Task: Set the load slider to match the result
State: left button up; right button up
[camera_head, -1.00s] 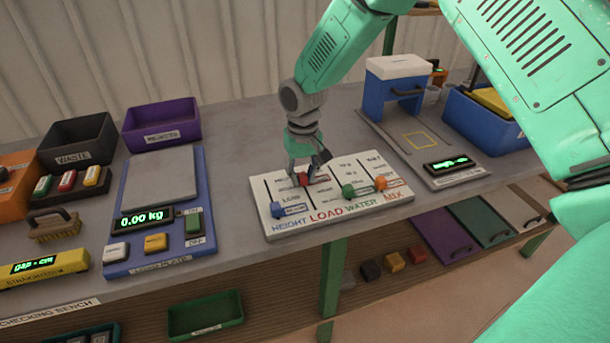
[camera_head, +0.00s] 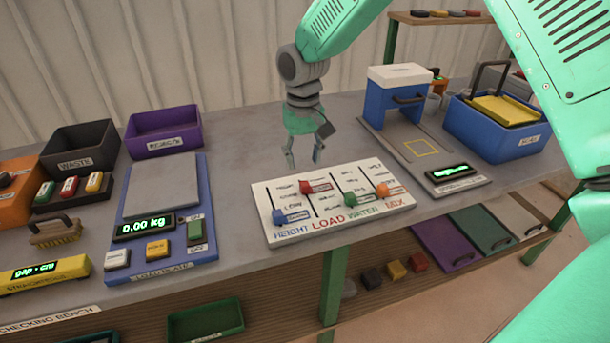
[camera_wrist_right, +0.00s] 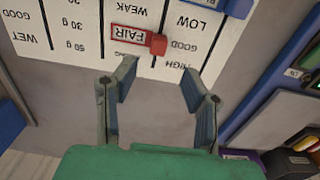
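The white slider board (camera_head: 330,232) lies on the bench, with columns marked HEIGHT, LOAD, WATER and MIX. The red load slider (camera_head: 307,187) sits high in its column, near the board's far edge. In the right wrist view its red knob (camera_wrist_right: 157,43) is beside a red frame (camera_wrist_right: 131,36) around the word FAIR. WEAK is printed on one side of FAIR; the word on the other side is too small to read surely. My right gripper (camera_head: 304,164) is open and empty, raised above and behind the board, apart from the knob. My left gripper is not in view.
The blue (camera_head: 279,216), green (camera_head: 350,199) and orange (camera_head: 382,190) sliders stand on the same board. A blue load plate (camera_head: 160,262) reading 0.00 kg is to the left. A blue press-like device (camera_head: 394,102) and a blue crate (camera_head: 462,120) are to the right.

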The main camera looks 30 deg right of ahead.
aim_at(303, 183)
notch_tip(303, 183, up, 4)
jog(key=shift+f, duration=0.1)
jog(key=shift+d, duration=0.1)
dwell(0.5)
